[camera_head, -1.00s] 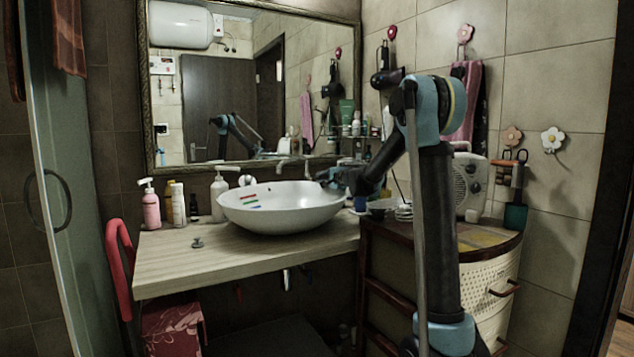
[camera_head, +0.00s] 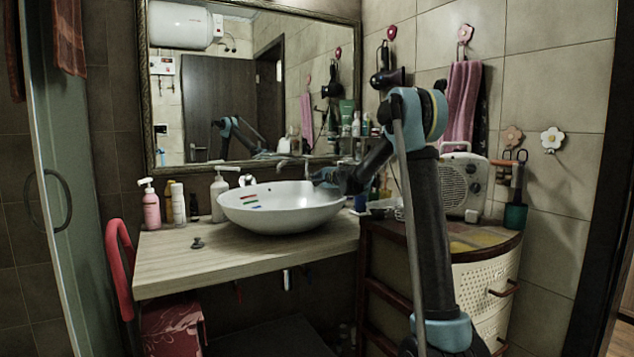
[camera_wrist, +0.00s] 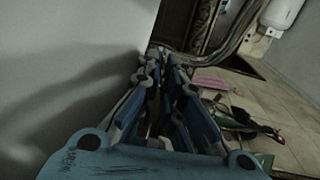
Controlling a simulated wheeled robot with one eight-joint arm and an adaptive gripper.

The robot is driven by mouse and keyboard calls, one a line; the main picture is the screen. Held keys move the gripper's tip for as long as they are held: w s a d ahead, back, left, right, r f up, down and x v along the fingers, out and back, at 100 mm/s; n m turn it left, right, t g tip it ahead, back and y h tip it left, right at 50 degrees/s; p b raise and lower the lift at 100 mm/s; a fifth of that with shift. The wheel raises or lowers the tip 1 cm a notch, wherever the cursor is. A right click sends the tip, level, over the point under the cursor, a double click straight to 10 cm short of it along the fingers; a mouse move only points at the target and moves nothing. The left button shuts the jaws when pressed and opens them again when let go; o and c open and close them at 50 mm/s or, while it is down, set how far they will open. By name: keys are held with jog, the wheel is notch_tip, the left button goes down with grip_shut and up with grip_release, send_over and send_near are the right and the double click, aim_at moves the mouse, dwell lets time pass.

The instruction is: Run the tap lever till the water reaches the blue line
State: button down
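The white basin (camera_head: 290,215) stands on the counter in the head view. Short red, green and blue lines (camera_head: 252,207) mark its inner left wall, the blue one lowest. I cannot make out any water level. The tap (camera_head: 290,163) is behind the basin's back rim; its lever is too small to tell apart. My gripper (camera_head: 318,177) is at the basin's right back rim, to the right of the tap. In the wrist view my gripper's blue-and-black fingers (camera_wrist: 164,60) show, but the gap at their tips is unclear. Neither tap nor basin is clearly recognisable there.
A pink pump bottle (camera_head: 151,208) and other bottles stand left of the basin. The wooden counter (camera_head: 190,255) is mostly clear in front. A radio (camera_head: 463,185) stands on the cabinet right of my arm. The mirror (camera_head: 240,100) hangs behind the basin.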

jog(key=shift+w+a+r, duration=0.15)
jog(key=shift+r, duration=0.6)
jog(key=c, duration=2)
grip_release()
jog(key=shift+c, duration=0.2)
jog(key=v, duration=1.2)
dwell(3.5)
